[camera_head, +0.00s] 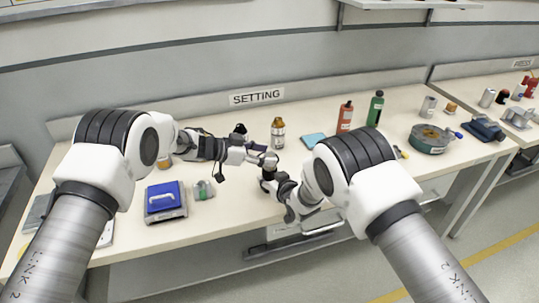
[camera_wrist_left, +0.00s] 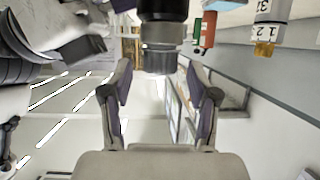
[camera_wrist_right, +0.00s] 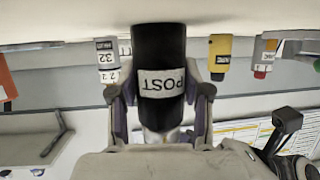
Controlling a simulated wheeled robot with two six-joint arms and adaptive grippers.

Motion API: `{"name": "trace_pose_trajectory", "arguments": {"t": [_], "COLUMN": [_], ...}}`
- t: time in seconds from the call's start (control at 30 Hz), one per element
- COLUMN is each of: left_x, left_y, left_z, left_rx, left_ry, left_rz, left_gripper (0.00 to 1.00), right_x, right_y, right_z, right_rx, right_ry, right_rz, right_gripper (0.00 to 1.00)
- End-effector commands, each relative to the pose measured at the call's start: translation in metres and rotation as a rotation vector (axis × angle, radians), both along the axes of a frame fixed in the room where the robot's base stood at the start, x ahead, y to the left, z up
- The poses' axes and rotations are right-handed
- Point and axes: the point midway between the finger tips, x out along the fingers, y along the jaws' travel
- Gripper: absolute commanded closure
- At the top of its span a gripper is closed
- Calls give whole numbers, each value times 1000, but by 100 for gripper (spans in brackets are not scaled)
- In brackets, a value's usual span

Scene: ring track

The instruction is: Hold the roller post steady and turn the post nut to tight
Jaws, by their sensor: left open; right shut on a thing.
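The roller post (camera_wrist_right: 158,50) is a black upright cylinder with a white POST label in the right wrist view. My right gripper (camera_wrist_right: 160,97) is shut on it, one finger on each side. The post also shows at the top of the left wrist view (camera_wrist_left: 163,30). A grey metallic collar, which looks like the post nut (camera_wrist_left: 160,61), sits at its end. My left gripper (camera_wrist_left: 158,78) is open, its fingertips on either side of the collar with gaps. In the head view my left gripper (camera_head: 262,157) is close above my right gripper (camera_head: 268,181), and the post is mostly hidden.
On the table (camera_head: 245,215) stand a blue-topped box (camera_head: 165,198), a small grey-green part (camera_head: 203,190), an amber bottle (camera_head: 278,132) just behind the grippers, a red bottle (camera_head: 345,118), a green bottle (camera_head: 376,109) and a round green tin (camera_head: 429,141). The front table strip is clear.

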Motion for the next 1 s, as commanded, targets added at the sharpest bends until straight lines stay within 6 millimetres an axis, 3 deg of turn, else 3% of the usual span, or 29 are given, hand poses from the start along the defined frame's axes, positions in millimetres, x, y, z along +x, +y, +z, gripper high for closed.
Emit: {"name": "trace_pose_trajectory", "arguments": {"t": [0.2,0.4,0.8,0.83,0.9,1.0], "left_x": [-18,-31,-33,-33,-33,-33], "left_y": [50,81,86,86,86,86], "left_z": [23,37,39,39,39,39], "left_rx": [-2,-2,-1,-1,-1,-1], "left_ry": [-1,0,0,0,0,0], "left_rz": [5,1,0,0,0,0], "left_gripper": [40,40,40,40,40,40], "right_x": [0,0,0,0,0,0], "right_y": [0,0,0,0,0,0], "right_z": [-1,-1,0,0,0,0], "right_rx": [0,0,0,0,0,0], "right_ry": [1,1,1,1,1,1], "right_rz": [-1,-1,-1,-1,-1,-1], "right_gripper": [98,98,98,49,24,23]}}
